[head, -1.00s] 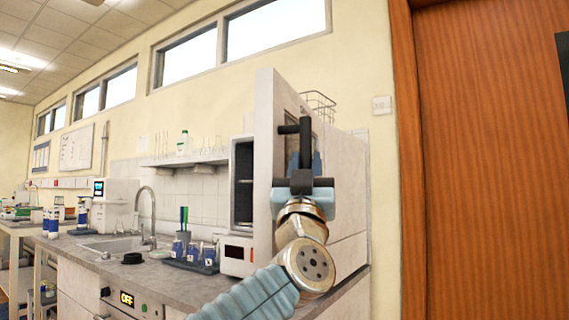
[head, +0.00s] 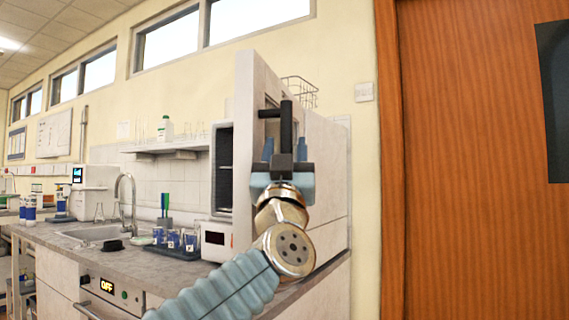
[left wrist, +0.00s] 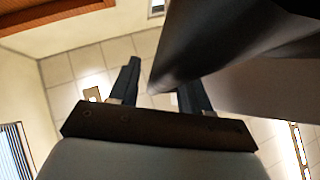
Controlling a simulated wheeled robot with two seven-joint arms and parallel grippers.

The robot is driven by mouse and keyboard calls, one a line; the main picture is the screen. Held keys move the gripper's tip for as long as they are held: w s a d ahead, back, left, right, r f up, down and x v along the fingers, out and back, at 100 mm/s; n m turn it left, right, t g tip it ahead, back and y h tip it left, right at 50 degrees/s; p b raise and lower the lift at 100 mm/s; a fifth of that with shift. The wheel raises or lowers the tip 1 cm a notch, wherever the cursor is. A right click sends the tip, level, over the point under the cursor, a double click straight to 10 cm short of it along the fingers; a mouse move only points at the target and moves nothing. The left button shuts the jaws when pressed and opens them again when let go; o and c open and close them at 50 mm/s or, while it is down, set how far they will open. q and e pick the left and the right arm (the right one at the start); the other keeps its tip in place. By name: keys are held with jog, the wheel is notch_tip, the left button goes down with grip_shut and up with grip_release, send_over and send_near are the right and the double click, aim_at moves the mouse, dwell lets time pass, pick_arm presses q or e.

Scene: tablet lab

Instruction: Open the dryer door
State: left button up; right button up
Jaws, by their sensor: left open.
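The dryer is the white cabinet on the counter. Its door (head: 244,160) stands swung out, seen nearly edge-on, with the dark slatted interior (head: 222,170) showing to its left. A black bar handle (head: 286,120) is on the door's right-hand face. My left gripper (head: 285,150) is open at this handle, with its two fingers on either side of the bar's lower part. In the left wrist view the open fingers (left wrist: 160,90) show with a large dark shape reaching between them. Whether they touch the handle cannot be told. My right gripper is not in view.
Left of the dryer, the counter (head: 180,274) holds a rack of blue-labelled bottles (head: 180,246) and a sink (head: 95,232). A wire basket (head: 300,90) stands above the cabinet. A brown wooden door (head: 480,170) fills the right side.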

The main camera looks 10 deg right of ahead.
pick_arm(q)
jog(key=b+v, duration=0.6)
jog(key=v, duration=0.7)
jog(key=shift+s+f, duration=0.2)
jog(key=shift+w, duration=0.1)
